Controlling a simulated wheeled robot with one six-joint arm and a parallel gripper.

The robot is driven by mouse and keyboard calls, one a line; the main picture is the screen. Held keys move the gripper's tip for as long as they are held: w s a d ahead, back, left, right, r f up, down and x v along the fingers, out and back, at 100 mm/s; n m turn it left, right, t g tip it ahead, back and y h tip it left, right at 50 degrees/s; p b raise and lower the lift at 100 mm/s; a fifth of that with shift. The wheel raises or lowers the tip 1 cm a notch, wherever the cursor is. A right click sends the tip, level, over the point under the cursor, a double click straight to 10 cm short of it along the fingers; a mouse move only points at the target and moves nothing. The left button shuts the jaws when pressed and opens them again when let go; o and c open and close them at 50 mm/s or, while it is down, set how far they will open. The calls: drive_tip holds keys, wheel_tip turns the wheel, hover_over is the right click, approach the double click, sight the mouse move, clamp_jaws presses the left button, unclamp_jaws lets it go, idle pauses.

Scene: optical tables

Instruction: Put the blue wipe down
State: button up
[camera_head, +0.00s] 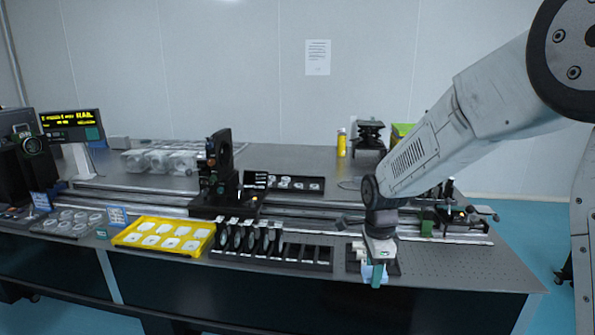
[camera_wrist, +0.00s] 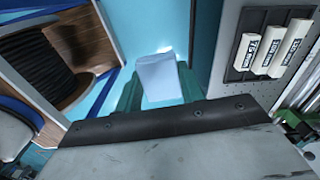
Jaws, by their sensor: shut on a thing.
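The blue wipe (camera_wrist: 160,76) is a small pale blue folded sheet. In the wrist view it sits between the green fingers of my gripper (camera_wrist: 158,88), which is shut on it. In the head view my gripper (camera_head: 376,274) points down at the front edge of the optical table (camera_head: 460,262). A pale blue bit of the wipe (camera_head: 367,271) shows beside its fingers. The wrist view shows the blue floor and a shelf beyond the wipe, so it hangs at or just past the table edge. The exact height is unclear.
A black spool (camera_wrist: 55,52) is at the left. A black slotted rack (camera_head: 310,256) and a yellow tray (camera_head: 135,240) stand left. The table's front right corner is bare.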

drive_tip(key=n, duration=0.2)
drive_tip(key=shift+w+a+n, duration=0.15)
drive_tip(key=shift+w+n, duration=0.15)
drive_tip(key=shift+n, duration=0.1)
drive_tip(key=shift+w+f+n, duration=0.15)
drive_tip(key=shift+f+n, duration=0.05)
drive_tip(key=shift+n, duration=0.4)
drive_tip(key=shift+w+f+n, duration=0.1)
drive_tip(key=shift+f+n, duration=0.1)
drive_tip(key=shift+n, duration=0.4)
drive_tip(key=d+f+n, duration=0.4)
drive_tip(key=f+n, duration=0.2)
drive_tip(key=f, duration=0.1)
drive_tip(key=d+f+n, duration=0.4)
drive_tip(key=f+n, duration=0.3)
drive_tip(key=f, duration=0.1)
drive_tip(key=shift+d, duration=0.35)
